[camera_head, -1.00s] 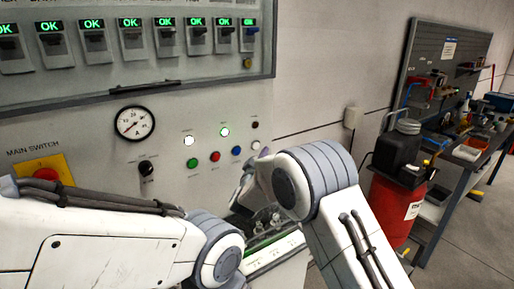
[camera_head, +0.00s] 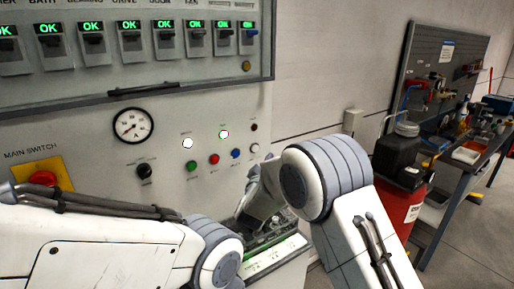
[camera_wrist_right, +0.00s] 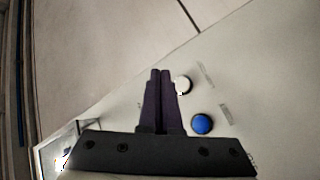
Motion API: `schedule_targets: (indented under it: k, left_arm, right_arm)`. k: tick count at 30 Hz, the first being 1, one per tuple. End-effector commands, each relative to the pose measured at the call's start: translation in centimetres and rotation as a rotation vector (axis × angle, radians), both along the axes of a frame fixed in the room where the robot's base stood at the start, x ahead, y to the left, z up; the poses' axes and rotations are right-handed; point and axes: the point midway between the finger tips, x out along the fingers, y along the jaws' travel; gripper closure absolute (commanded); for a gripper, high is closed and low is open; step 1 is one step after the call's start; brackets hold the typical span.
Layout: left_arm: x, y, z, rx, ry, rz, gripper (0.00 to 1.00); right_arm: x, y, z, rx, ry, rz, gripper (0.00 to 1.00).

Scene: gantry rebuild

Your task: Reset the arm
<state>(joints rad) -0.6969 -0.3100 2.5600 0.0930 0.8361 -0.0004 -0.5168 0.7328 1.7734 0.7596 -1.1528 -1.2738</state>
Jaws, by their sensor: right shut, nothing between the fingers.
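My right arm (camera_head: 345,215) reaches from the bottom right toward the control panel (camera_head: 150,185). Its elbow-like joint hides part of the hand in the head view. In the right wrist view my right gripper (camera_wrist_right: 160,72) is shut, with its dark fingers together and nothing between them. The fingers show beside a white button (camera_wrist_right: 184,85) and a blue button (camera_wrist_right: 201,124); I cannot tell whether they touch the panel. My left arm (camera_head: 110,245) crosses the bottom left, and its gripper is not seen.
The panel has a gauge (camera_head: 133,125), a black knob (camera_head: 144,171), green (camera_head: 191,166) and red (camera_head: 214,159) buttons, two lit white lamps and a red main switch (camera_head: 43,179). A glass-covered breaker row (camera_head: 130,40) is above.

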Motion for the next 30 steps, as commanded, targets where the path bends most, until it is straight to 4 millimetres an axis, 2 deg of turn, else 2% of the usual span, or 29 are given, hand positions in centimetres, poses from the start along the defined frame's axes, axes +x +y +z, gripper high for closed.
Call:
schedule_targets:
  k: [5,8,11,15,18,24,30]
  left_arm:
    - [0.0,0.0,0.0,0.0,0.0,0.0,0.5]
    - [0.0,0.0,0.0,0.0,0.0,0.0,0.5]
    - [0.0,0.0,0.0,0.0,0.0,0.0,0.5]
    - [0.0,0.0,0.0,0.0,0.0,0.0,0.5]
    - [0.0,0.0,0.0,0.0,0.0,0.0,0.5]
    - [0.0,0.0,0.0,0.0,0.0,0.0,0.5]
    - [0.0,0.0,0.0,0.0,0.0,0.0,0.5]
  right_arm:
    - [-0.4,-2.0,-0.8,0.114,0.115,0.069,1.0]
    - [-2.3,-4.3,-2.6,0.258,0.286,0.124,1.0]
    - [-6.6,-7.2,-5.3,0.419,0.506,0.129,1.0]
    - [-14.4,-11.1,-9.0,0.604,0.794,0.032,1.0]
    - [-18.8,-13.0,-10.5,0.68,0.922,-0.051,1.0]
    - [-25.3,-15.5,-12.3,0.764,1.081,-0.198,1.0]
    - [-30.7,-17.4,-13.2,0.82,1.189,-0.337,1.0]
